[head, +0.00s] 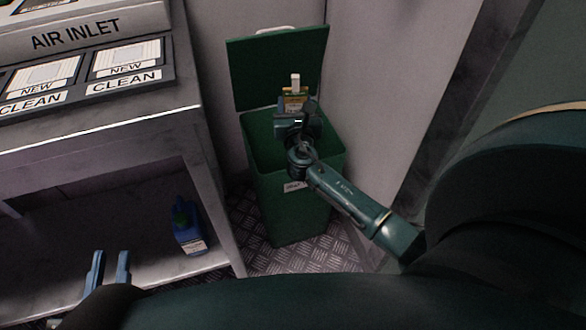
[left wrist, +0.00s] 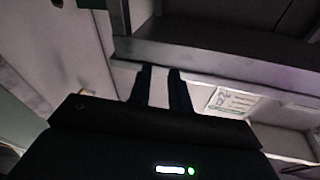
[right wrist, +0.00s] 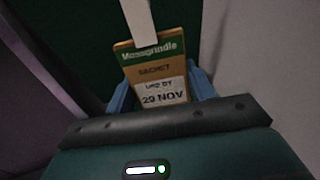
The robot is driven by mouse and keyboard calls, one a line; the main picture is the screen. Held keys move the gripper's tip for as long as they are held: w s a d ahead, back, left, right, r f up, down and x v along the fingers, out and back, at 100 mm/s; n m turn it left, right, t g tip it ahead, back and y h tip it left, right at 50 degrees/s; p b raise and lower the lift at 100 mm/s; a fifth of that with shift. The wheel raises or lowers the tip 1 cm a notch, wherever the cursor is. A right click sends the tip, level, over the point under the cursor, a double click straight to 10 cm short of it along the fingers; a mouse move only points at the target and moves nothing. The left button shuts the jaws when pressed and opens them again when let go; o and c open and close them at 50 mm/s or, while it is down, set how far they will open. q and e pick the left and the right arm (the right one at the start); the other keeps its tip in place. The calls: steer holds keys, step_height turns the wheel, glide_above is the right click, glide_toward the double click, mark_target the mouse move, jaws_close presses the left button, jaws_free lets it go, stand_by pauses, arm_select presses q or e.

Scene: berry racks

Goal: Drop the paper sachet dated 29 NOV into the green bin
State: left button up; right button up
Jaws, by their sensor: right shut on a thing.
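The paper sachet (right wrist: 160,75) is tan with a green top band and a white label reading 29 NOV. A pale tab stands up from its top edge. My right gripper (right wrist: 160,98) is shut on it. In the head view the sachet (head: 293,101) and right gripper (head: 296,112) appear over the mouth of the green bin (head: 293,210), against the raised lid (head: 280,68). Their exact height above the rim is hard to tell. My left gripper (head: 109,264) is open and empty at the lower left; its fingers also show in the left wrist view (left wrist: 160,88).
A grey metal bench (head: 110,130) stands left of the bin, with cards marked NEW and CLEAN in its top rack (head: 90,92). A blue bottle (head: 187,225) stands on its lower shelf. Pale walls are close behind and right of the bin.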

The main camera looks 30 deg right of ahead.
steer(key=shift+w+d+f, duration=0.1)
steer(key=shift+w, duration=0.1)
steer(key=shift+f+b, duration=0.3)
steer(key=shift+b, duration=0.1)
arm_select(q)
steer(key=r+h+b, duration=0.1)
steer(key=b, duration=0.2)
steer(key=w+r+t+h+b, duration=0.1)
steer(key=b, duration=0.1)
steer(key=shift+w+d+b, duration=0.15)
steer(key=shift+d+b, duration=0.25)
arm_select(e)
step_height(320, 180, down, 5)
steer(key=shift+f, duration=0.1)
steer(key=o, duration=0.8)
steer(key=shift+o, duration=0.2)
arm_select(q)
steer(key=shift+a, duration=0.1)
arm_select(e)
steer(key=shift+s, duration=0.1)
